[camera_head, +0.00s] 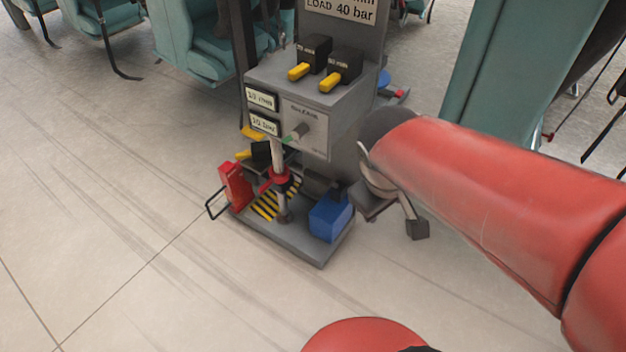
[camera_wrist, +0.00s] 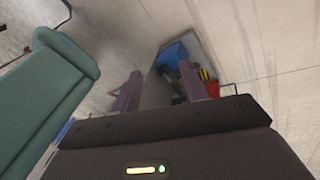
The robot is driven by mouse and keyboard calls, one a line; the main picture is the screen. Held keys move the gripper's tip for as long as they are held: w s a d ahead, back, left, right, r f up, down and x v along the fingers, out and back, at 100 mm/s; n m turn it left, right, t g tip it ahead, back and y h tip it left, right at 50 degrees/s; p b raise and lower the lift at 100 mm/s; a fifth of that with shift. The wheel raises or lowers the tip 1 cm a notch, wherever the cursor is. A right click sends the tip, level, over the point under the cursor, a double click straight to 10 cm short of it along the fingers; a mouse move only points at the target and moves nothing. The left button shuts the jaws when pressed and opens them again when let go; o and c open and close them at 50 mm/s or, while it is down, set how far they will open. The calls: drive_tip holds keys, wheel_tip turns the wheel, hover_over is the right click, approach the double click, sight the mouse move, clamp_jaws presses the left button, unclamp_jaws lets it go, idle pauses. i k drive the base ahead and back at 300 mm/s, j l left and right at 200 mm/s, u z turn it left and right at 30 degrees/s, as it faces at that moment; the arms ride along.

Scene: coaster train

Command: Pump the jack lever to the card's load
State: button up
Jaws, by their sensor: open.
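The grey jack stand (camera_head: 350,115) has a card (camera_head: 340,10) at its top reading "LOAD 40 bar", with the upper line cut off. Two small displays on its front appear to read 10 mm (camera_head: 262,98) and 10 bar (camera_head: 265,124). A release knob (camera_head: 300,132) with a green tip is beside them. Below, an upright grey rod with a red collar (camera_head: 281,181) stands by a red block (camera_head: 235,186); which part is the lever is unclear. My gripper (camera_head: 394,214) is open and empty, right of the stand. Its fingers also show in the wrist view (camera_wrist: 160,88).
A blue box (camera_head: 330,217) sits on the base plate (camera_head: 310,252). Two black blocks with yellow handles (camera_head: 318,73) are on the stand's ledge. Teal seats (camera_head: 515,75) stand behind and right. The floor at left (camera_head: 110,180) is clear.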

sight(323, 180)
drive_tip(key=k+j, duration=0.1)
drive_tip(key=j, duration=0.2)
drive_tip(key=k+j, duration=0.1)
drive_tip(key=j, duration=0.2)
drive_tip(key=k+j+z, duration=0.1)
drive_tip(key=j, duration=0.7)
drive_tip(key=i+j, duration=0.15)
drive_tip(key=i, duration=0.15)
